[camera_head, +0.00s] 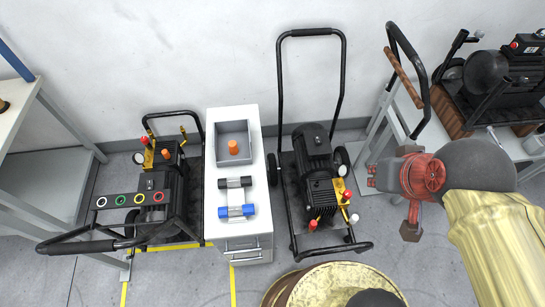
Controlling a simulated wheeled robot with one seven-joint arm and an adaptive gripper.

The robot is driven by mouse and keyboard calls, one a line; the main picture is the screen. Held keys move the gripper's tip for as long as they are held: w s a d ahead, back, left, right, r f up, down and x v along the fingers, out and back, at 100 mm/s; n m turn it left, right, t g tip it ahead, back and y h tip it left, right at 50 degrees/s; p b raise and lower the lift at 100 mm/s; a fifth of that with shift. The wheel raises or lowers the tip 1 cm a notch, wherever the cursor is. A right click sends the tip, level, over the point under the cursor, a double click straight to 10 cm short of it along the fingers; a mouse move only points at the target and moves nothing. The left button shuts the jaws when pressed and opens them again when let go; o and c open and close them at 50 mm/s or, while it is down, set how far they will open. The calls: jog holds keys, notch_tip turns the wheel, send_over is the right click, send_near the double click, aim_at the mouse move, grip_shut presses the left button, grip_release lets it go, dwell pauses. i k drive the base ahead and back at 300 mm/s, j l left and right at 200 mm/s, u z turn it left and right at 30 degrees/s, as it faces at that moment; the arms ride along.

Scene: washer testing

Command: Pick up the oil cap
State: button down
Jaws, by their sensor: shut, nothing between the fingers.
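A small orange cap (233,147), which looks like the oil cap, stands in an open grey tray (220,128) on the white cabinet. My gripper (372,176) is red and dark, at the right of the picture. It is shut and empty, high in front of the scene, well to the right of the tray and apart from it. Its fingers are small in this view. Small orange and red caps also show on the left machine (165,153) and on the middle machine (314,224).
On the white cabinet (213,232) lie a black cylinder (235,183) and a blue one (236,211) in front of the tray. Machines with tall handles stand on both sides; the middle one's black frame (281,90) rises between my gripper and the cabinet. A bench (510,142) is at right.

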aim_at(233, 149)
jog(key=j, duration=1.4)
